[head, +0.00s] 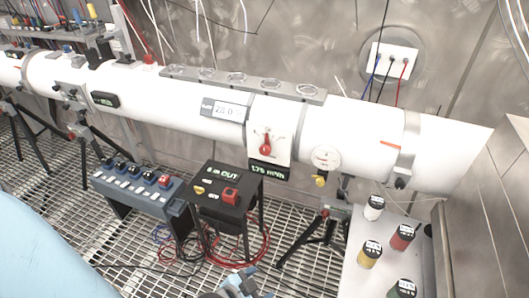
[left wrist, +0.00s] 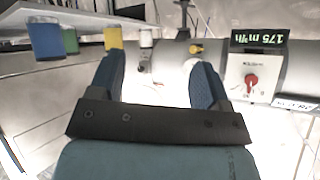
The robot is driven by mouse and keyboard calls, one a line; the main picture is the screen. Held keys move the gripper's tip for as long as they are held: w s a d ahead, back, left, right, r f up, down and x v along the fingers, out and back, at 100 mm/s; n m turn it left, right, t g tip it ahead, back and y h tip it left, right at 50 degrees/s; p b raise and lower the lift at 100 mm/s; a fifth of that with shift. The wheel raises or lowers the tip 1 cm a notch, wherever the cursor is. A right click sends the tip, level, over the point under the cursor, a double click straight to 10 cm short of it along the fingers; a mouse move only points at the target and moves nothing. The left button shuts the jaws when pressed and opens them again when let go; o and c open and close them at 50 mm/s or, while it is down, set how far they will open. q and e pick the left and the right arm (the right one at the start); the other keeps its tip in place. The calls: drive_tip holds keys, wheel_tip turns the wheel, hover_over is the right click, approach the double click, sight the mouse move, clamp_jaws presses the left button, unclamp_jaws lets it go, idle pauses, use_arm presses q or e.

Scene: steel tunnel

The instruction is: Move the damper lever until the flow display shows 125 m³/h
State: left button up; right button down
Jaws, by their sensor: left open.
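The red damper lever (head: 265,146) sits on a white plate on the front of the white pipe, its handle pointing roughly down. Below it, the dark flow display (head: 269,172) reads 175 m³/h in green. In the left wrist view, which looks turned over, the lever (left wrist: 251,81) and the display (left wrist: 259,40) show at the right. My left gripper (head: 235,284) is at the bottom of the head view, well short of the lever. In the left wrist view my left gripper (left wrist: 157,72) is open, fingers wide apart and empty. My right gripper is out of view.
A dark box (head: 224,195) with a red button and a blue switch box (head: 138,190) stand below the pipe. A round gauge (head: 326,157) is right of the lever. A pale table (head: 358,240) at the right holds several coloured jars. Cables lie on the grating.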

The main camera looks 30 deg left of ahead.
use_arm(q)
drive_tip(key=w+a+m+t+y+b, duration=0.1)
drive_tip(key=w+a+m+y+b, duration=0.1)
drive_tip(key=w+a+m, duration=0.6)
drive_tip(key=m+t+y+b, duration=0.4)
drive_tip(key=m+t+y, duration=0.1)
drive_tip(key=m, duration=1.1)
approach(264, 151)
drive_tip(key=p+x, duration=0.1)
drive_tip(key=x, duration=0.9)
drive_tip(key=shift+w, duration=0.45)
